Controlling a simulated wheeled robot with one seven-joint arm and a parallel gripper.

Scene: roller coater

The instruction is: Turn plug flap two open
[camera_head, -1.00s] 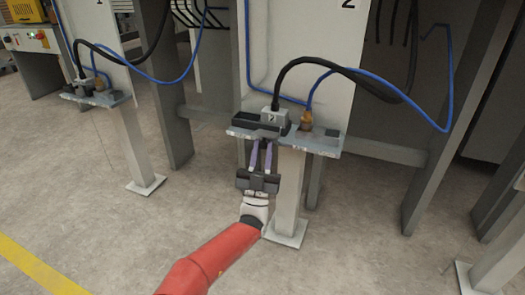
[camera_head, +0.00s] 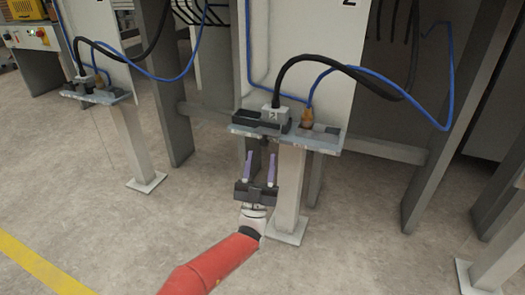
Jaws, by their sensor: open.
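The second station's plate (camera_head: 240,131) sits on a white post below the panel marked 2. A grey plug (camera_head: 275,114) marked 2, with a thick black cable, stands on it. A long black housing (camera_head: 246,117) lies left of and around the plug's base; it is too small to tell which part is the flap or how far it is turned. My gripper (camera_head: 260,156) is open and empty, its two purple fingers pointing up toward the plate's front edge. It is in front of and below the plate, apart from the plug and housing.
A brown connector (camera_head: 307,116) with a blue cable stands right of the plug. The plate's white post (camera_head: 288,190) is close to the right of my gripper. A similar station (camera_head: 112,97) stands at the left. The floor in front is clear.

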